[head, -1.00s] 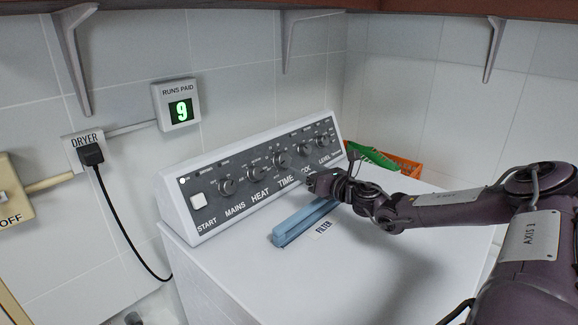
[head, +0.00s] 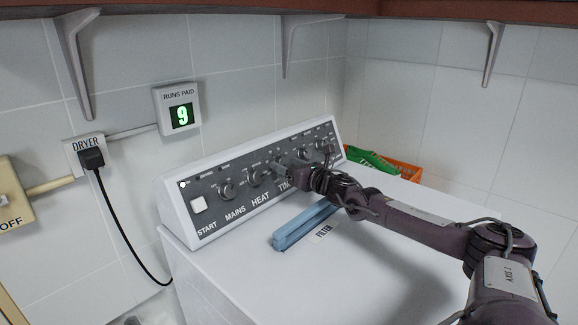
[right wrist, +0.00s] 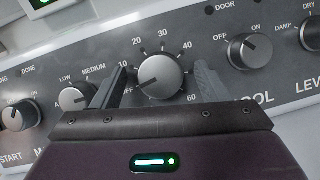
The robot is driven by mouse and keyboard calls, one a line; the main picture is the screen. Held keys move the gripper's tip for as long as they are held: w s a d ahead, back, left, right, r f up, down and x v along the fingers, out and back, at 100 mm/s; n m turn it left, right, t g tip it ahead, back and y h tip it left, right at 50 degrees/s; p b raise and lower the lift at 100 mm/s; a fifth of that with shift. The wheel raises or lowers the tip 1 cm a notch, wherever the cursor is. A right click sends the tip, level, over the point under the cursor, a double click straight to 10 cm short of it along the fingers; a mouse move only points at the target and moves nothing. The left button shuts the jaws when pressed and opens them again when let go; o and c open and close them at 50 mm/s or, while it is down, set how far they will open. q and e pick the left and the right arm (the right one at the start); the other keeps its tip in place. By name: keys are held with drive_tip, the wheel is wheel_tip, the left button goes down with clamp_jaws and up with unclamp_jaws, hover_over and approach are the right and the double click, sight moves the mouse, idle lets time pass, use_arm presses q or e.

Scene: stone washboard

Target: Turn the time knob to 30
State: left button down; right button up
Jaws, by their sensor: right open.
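The time knob (right wrist: 160,77) is a round grey dial in the middle of the right wrist view. In the head view my right gripper (head: 297,167) is at the dryer panel (head: 207,182) and hides the time knob. My left gripper is not in view.
The heat knob (right wrist: 76,98) is close to the left finger, and the cool knob (right wrist: 250,50) is right of the other finger. A blue filter bar (head: 304,226) lies on the white dryer top.

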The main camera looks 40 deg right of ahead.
drive_tip(key=c, duration=1)
drive_tip(key=shift+m, duration=0.3)
